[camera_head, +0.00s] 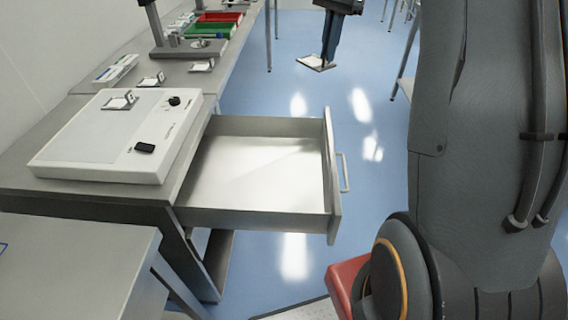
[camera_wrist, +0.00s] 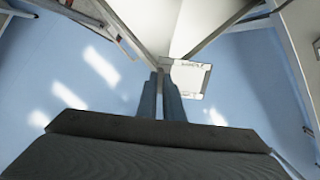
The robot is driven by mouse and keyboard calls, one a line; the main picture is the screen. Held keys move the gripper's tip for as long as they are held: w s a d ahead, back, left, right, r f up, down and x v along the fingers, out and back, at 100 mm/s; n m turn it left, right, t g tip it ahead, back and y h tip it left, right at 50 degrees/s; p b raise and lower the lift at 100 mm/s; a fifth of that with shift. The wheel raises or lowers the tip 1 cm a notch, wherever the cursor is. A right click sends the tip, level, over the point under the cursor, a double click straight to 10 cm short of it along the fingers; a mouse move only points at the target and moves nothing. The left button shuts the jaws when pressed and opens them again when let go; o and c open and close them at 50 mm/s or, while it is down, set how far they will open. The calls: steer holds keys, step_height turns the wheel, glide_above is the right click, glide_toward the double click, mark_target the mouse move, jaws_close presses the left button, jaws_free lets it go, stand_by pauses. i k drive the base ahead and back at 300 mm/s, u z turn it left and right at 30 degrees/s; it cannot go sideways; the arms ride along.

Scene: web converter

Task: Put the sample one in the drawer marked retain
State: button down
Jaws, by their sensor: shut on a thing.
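My gripper (camera_head: 326,54) is at the top of the head view, pointing down over the blue floor, beyond the drawer. It is shut on a small white card-like sample (camera_head: 312,63), held near its edge. In the wrist view my gripper's fingers (camera_wrist: 161,78) are together, with the sample (camera_wrist: 190,78) at their tips; its printed text is too small to read surely. An open drawer (camera_head: 334,190) sticks out to the right from the bench, and its visible inside is empty. No marking on the drawer is readable from here, as its front faces away.
A white instrument box (camera_head: 90,150) with a black knob stands on the bench above the drawer. Behind it are small stands with cards, a metal stand (camera_head: 190,48), and red and green trays (camera_head: 208,28). Blue floor is clear right of the drawer.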

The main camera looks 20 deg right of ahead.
mark_target(264, 198)
steer(key=z, duration=1.15)
steer(key=k, duration=0.8)
steer(key=u, duration=1.65)
steer(key=i, duration=0.5)
steer(key=u, duration=0.1)
